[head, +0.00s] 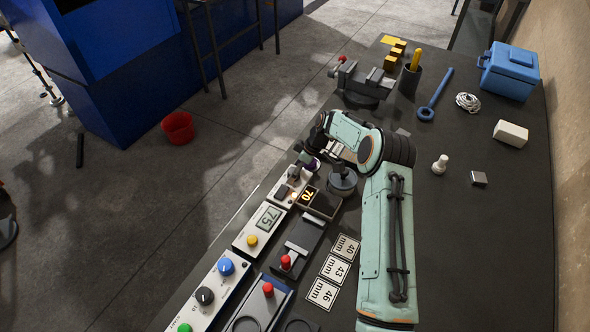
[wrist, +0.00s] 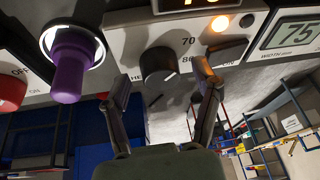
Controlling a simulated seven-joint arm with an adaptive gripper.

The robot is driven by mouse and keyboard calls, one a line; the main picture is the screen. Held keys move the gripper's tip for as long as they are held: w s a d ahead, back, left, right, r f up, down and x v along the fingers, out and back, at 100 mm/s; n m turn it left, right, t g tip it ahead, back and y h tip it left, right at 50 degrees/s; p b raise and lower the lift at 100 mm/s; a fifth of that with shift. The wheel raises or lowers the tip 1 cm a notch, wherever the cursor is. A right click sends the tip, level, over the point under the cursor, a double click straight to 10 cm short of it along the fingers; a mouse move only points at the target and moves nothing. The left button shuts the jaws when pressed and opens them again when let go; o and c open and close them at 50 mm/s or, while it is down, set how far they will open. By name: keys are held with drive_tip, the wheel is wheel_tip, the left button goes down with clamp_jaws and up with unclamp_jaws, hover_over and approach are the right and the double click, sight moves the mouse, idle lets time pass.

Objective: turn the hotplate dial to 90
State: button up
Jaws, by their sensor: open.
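The hotplate's pale panel (wrist: 122,42) fills the upper part of the wrist view. Its dark round dial (wrist: 159,66) has a white mark on its lower right edge; printed 70 and 80 stand to its right. Which number the mark meets is unclear. My gripper (wrist: 161,76) is open, one finger on either side of the dial, with no clear contact. In the head view, the hotplate panel (head: 281,193) shows beside an amber display (head: 308,196) reading 70. My gripper (head: 306,160) is there, partly hidden by my wrist.

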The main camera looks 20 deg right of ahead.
drive_tip(key=shift+c, duration=0.3)
drive_tip(key=c, duration=1.1)
drive_tip(key=shift+f+m, duration=0.1)
drive_tip(key=shift+m, duration=0.4)
drive_tip(key=m+t, duration=0.1)
drive_tip(key=m, duration=0.1)
drive_tip(key=m+h, duration=0.1)
drive_tip(key=m, duration=0.1)
drive_tip(key=shift+s+a+m+t, duration=0.1)
drive_tip(key=shift+a+m+t, duration=0.05)
drive_tip(key=shift+m+t, duration=0.2)
drive_tip(key=m+h, duration=0.1)
drive_tip(key=m, duration=0.2)
drive_tip(key=m+t+h, duration=0.1)
drive_tip(key=m, duration=0.2)
drive_tip(key=shift+a+h, duration=0.1)
drive_tip(key=shift+h, duration=0.3)
drive_tip(key=m+h, duration=0.1)
drive_tip(key=m, duration=0.1)
drive_tip(key=m+h, duration=0.1)
drive_tip(key=m, duration=0.2)
drive_tip(key=shift+a+m+g, duration=0.1)
drive_tip(key=shift+m+g, duration=0.15)
drive_tip(key=shift+m, duration=0.1)
drive_tip(key=m+h, duration=0.1)
drive_tip(key=m, duration=0.1)
drive_tip(key=m+g+h, duration=0.1)
drive_tip(key=m, duration=0.2)
drive_tip(key=shift+m, duration=0.3)
